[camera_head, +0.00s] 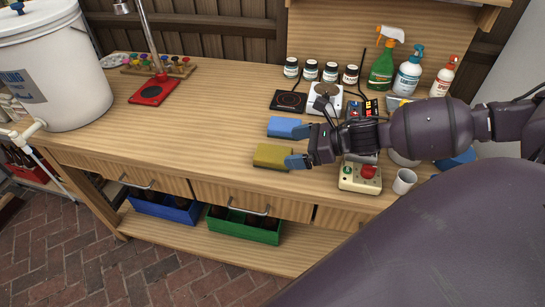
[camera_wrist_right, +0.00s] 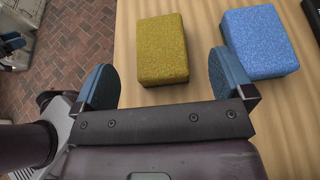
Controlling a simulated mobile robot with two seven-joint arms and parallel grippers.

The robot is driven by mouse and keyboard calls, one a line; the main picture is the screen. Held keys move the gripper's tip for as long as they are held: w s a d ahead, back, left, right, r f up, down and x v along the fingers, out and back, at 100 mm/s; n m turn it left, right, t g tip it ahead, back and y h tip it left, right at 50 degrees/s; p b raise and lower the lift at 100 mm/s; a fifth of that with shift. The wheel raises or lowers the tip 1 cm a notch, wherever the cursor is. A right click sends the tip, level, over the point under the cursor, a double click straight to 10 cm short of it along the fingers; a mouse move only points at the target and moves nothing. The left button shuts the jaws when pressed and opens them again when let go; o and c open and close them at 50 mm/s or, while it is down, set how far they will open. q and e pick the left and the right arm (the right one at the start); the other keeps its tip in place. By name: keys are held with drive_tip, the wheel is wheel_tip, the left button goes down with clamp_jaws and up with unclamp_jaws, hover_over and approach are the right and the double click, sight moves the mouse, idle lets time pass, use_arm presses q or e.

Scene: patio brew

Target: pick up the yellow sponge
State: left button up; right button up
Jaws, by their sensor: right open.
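The yellow sponge (camera_head: 272,156) lies on the wooden workbench near its front edge in the head view. A blue sponge (camera_head: 285,127) lies just behind it. My right gripper (camera_head: 298,147) comes in from the right, close to the yellow sponge. In the right wrist view the yellow sponge (camera_wrist_right: 162,50) lies ahead of the open fingers of the right gripper (camera_wrist_right: 158,78), roughly in line with the gap. The blue sponge (camera_wrist_right: 259,42) is to the right there, beyond the right finger. Nothing is between the fingers. My left gripper does not show in the head view.
A control box with a red knob (camera_head: 360,177) and a white cup (camera_head: 404,181) stand right of the sponges. A black scale (camera_head: 288,101), jars and spray bottles (camera_head: 383,70) stand behind. A white bucket (camera_head: 45,70) is at left. The bench's left middle (camera_head: 200,115) is clear.

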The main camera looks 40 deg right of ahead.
sight(276, 153)
drive_tip(key=w+a+f, duration=0.1)
drive_tip(key=w+a+f+b, duration=0.1)
drive_tip(key=shift+w+a+f, duration=0.1)
drive_tip(key=shift+f, duration=0.2)
drive_tip(key=shift+w+a+f, duration=0.25)
drive_tip(key=shift+w+a, duration=0.2)
drive_tip(key=shift+w, duration=0.05)
drive_tip(key=shift+c, duration=0.3)
drive_tip(key=c, duration=0.9)
drive_tip(key=shift+c, duration=0.2)
drive_tip(key=shift+r, duration=0.1)
